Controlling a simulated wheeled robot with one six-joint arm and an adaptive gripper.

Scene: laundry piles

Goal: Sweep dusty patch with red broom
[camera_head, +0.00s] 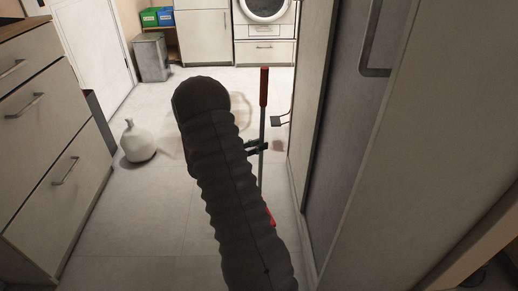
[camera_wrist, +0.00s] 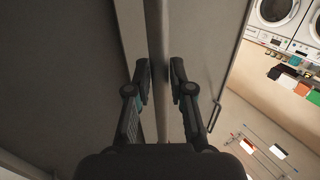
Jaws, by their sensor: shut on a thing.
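The red broom (camera_head: 263,86) stands near upright right of my arm in the head view, with a red grip on top and a grey shaft. A bit of its red lower end (camera_head: 270,216) shows past my arm; the rest is hidden. My gripper (camera_head: 257,147) is shut on the shaft partway down. In the wrist view the shaft (camera_wrist: 158,40) runs between the two fingers (camera_wrist: 160,88). A brownish dusty patch (camera_head: 242,108) lies on the tiled floor beyond the broom, partly hidden by my arm. A smaller brown smudge (camera_head: 278,146) lies right of the shaft.
A tall grey cabinet (camera_head: 345,130) stands close on the right. A bin (camera_head: 151,58) and washing machine (camera_head: 265,10) are at the back. Floor is free at front left.

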